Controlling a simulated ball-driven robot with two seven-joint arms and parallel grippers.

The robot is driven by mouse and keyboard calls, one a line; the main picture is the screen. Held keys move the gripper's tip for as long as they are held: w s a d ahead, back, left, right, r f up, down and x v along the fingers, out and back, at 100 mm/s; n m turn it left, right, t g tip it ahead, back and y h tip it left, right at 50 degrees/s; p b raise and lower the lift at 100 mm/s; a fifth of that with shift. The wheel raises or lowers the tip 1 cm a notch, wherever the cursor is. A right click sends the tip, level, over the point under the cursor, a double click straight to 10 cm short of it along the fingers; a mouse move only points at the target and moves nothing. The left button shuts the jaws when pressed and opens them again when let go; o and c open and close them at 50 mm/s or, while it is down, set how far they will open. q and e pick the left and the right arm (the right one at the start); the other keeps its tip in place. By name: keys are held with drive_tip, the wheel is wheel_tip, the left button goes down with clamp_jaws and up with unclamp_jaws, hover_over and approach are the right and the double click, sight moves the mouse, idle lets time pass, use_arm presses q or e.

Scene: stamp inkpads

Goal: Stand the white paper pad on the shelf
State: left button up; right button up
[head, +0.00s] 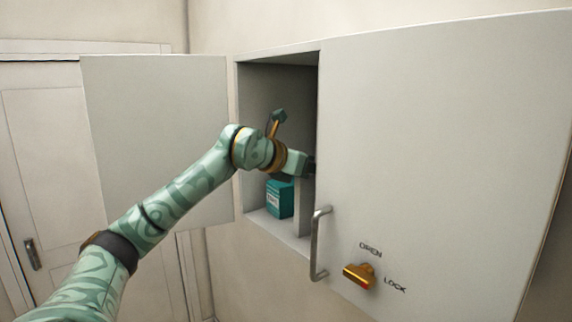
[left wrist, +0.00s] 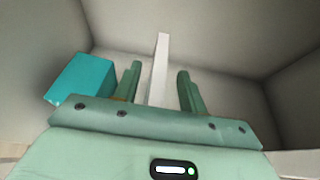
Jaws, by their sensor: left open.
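The white paper pad (left wrist: 161,50) stands upright, edge-on, on the shelf floor inside the cabinet in the left wrist view. It shows in the head view (head: 304,212) as a pale upright slab below my left gripper, partly hidden by the door. My left gripper (head: 309,167) reaches into the cabinet, its fingertips hidden behind the closed door's edge. In the left wrist view the gripper (left wrist: 160,75) is open, with one finger on each side of the pad and gaps visible. My right gripper is not in view.
A teal box (head: 279,199) stands on the shelf (head: 271,225) left of the pad. The left cabinet door (head: 150,140) is swung open. The right door (head: 430,140) is shut, with a metal handle (head: 317,245) and an orange knob (head: 358,275) marked OPEN and LOCK.

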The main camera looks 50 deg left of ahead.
use_arm(q)
drive_tip(key=b+v, duration=0.8)
drive_tip(key=v, duration=0.6)
drive_tip(key=shift+s+r, duration=0.2)
drive_tip(key=shift+s, duration=0.1)
